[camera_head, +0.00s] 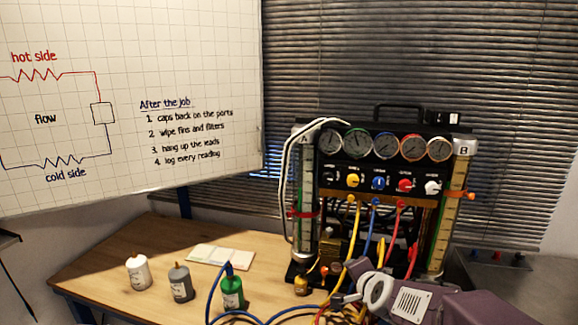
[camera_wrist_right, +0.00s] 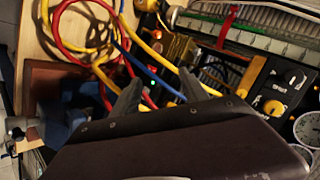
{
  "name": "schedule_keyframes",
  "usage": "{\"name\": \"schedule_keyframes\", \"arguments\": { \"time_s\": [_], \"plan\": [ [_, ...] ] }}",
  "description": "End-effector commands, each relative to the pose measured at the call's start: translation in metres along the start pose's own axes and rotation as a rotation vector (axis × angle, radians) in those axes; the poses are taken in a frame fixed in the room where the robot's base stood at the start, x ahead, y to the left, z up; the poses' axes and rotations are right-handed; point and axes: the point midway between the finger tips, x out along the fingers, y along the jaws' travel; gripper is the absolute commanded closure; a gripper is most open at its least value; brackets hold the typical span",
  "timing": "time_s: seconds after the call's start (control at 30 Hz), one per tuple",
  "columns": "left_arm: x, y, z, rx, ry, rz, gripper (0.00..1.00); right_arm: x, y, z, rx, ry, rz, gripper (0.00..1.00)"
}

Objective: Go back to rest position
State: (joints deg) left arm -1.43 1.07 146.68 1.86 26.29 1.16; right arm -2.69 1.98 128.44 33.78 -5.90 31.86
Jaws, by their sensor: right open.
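My right gripper (camera_head: 346,296) reaches in from the lower right, in front of the gauge rig (camera_head: 380,118). In the right wrist view its two dark fingers (camera_wrist_right: 160,90) are spread apart. Blue and yellow hoses cross beyond and around the fingers; I cannot tell whether any touch them. A small green light (camera_wrist_right: 153,83) shows between the fingers. My left gripper is not in the head view.
A wooden bench (camera_head: 110,262) carries a white bottle (camera_head: 138,273), a grey bottle (camera_head: 180,284), a green bottle (camera_head: 232,293) and a pad (camera_head: 221,257). Yellow, blue and red hoses (camera_head: 376,228) hang from the rig and loop over the front. A whiteboard (camera_head: 130,90) stands behind, left.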

Motion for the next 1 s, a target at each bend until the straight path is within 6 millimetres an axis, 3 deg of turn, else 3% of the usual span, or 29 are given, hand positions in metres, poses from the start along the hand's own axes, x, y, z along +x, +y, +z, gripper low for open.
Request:
{"name": "schedule_keyframes", "arguments": {
  "time_s": [0.1,0.2,0.33,0.47,1.0],
  "plan": [
    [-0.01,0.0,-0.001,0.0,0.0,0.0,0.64,-0.021,0.089,0.053,-0.35,-0.234,0.211,0.48],
    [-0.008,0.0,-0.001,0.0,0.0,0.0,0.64,-0.049,0.157,0.088,-0.613,-0.44,0.341,0.48],
    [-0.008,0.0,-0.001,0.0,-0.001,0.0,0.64,-0.083,0.213,0.108,-0.867,-0.651,0.439,0.48],
    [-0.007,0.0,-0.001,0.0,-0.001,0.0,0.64,-0.1,0.23,0.112,-1.015,-0.77,0.46,0.48],
    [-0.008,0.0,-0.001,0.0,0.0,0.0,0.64,-0.099,0.229,0.111,-1.025,-0.769,0.451,0.48]
  ]
}}
